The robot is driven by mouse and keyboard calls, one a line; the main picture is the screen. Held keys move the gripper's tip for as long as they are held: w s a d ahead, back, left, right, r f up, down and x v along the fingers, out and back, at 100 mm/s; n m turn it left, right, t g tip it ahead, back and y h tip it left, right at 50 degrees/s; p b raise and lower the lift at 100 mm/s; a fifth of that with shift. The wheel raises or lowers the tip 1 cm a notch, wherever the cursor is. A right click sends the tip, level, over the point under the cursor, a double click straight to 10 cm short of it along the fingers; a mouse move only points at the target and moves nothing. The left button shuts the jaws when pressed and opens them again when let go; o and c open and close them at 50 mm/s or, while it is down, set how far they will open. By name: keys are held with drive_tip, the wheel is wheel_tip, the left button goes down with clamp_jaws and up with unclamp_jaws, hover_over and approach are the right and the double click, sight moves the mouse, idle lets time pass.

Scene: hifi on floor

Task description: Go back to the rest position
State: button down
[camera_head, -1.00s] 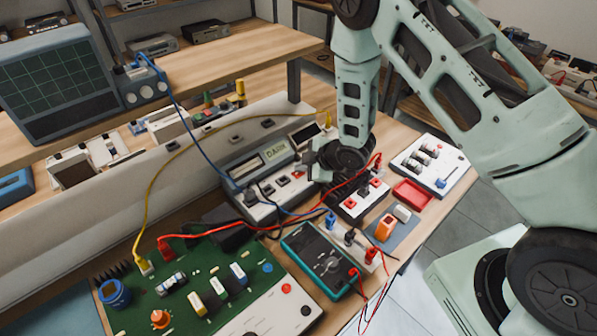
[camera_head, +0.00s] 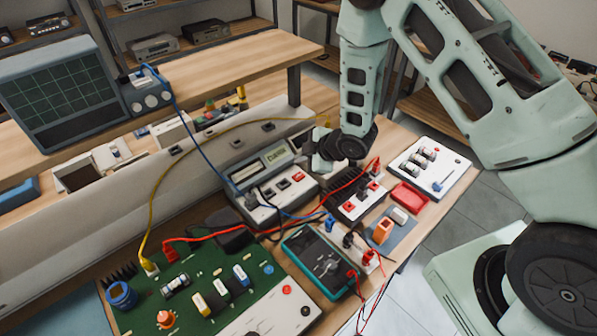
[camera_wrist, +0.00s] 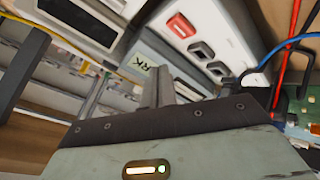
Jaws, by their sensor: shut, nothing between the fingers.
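My gripper (camera_head: 318,164) is at the far side of the bench, above and beside the white bench meter (camera_head: 268,185) with its small display. In the wrist view, the fingers of my gripper (camera_wrist: 160,88) are together and hold nothing. The meter's red button (camera_wrist: 181,26) and dark buttons show just beyond them. I cannot tell from these views whether the fingertips touch the meter. My arm reaches down from the top right in the head view.
A green circuit board (camera_head: 215,280), a teal handheld meter (camera_head: 318,262) and a white switch panel (camera_head: 430,165) lie on the bench. Red, blue and yellow cables cross it. A wooden shelf (camera_head: 215,70) stands behind, with a grey screened instrument (camera_head: 60,90).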

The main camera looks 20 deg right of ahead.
wheel_tip(320, 180, up, 2)
drive_tip(key=shift+p, duration=0.35)
drive_tip(key=s+a+r+m+g+h+b, duration=0.4)
drive_tip(key=s+a+r, duration=0.3)
drive_tip(key=s+r, duration=0.45)
drive_tip(key=s+r+m+g+b, duration=0.1)
drive_tip(key=s+r+m, duration=0.1)
drive_tip(key=s, duration=0.9)
drive_tip(key=s+r+m+g, duration=0.2)
drive_tip(key=s+r, duration=0.1)
drive_tip(key=s, duration=0.8)
drive_tip(key=shift+s+r+g+h+b, duration=0.2)
drive_tip(key=shift+s+g+h+b, duration=0.1)
drive_tip(key=shift+b, duration=0.1)
